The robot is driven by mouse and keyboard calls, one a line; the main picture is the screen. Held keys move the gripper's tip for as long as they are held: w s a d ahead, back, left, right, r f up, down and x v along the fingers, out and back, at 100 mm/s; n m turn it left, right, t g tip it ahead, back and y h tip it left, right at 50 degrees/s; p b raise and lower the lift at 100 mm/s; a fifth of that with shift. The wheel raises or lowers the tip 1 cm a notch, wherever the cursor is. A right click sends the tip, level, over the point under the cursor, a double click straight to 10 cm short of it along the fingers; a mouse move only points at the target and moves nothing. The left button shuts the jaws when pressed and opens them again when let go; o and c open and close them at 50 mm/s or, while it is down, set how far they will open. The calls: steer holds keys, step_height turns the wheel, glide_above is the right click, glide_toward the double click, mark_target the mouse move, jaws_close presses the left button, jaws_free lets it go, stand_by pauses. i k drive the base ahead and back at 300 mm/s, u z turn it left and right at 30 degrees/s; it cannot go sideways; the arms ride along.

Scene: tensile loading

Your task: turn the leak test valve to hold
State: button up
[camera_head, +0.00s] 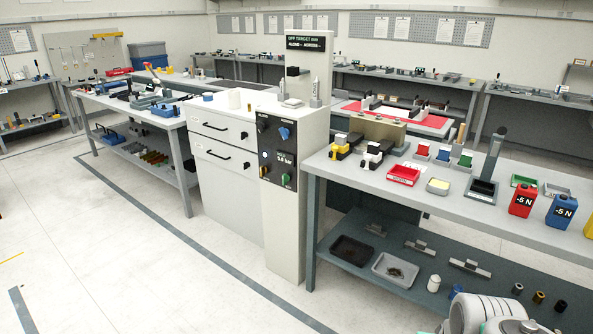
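A dark control panel (278,155) is set on the front of a white column cabinet in the middle of the head camera view. A blue knob (284,133) sits high on the panel, tilted, with small labels above it that I cannot read. Below is a display (286,159) that seems to read 5.0 bar, with a pale round button (265,155) to its left. A green knob (286,180) sits low on the panel. I cannot tell which knob is the leak test valve. My gripper is not in view; part of my arm shows at the bottom right.
A bench (440,195) with red trays, clamps and -5 N weights stands right of the panel. A white drawer cabinet (225,170) with black handles adjoins it on the left. The floor (130,260) in front is clear.

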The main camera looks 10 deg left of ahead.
mark_target(285, 178)
steer(key=u, duration=1.5)
steer(key=i, duration=1.55)
steer(key=u, duration=0.6)
steer(key=i, duration=1.25)
steer(key=z, duration=0.75)
steer(key=i, duration=0.7)
steer(key=z, duration=0.45)
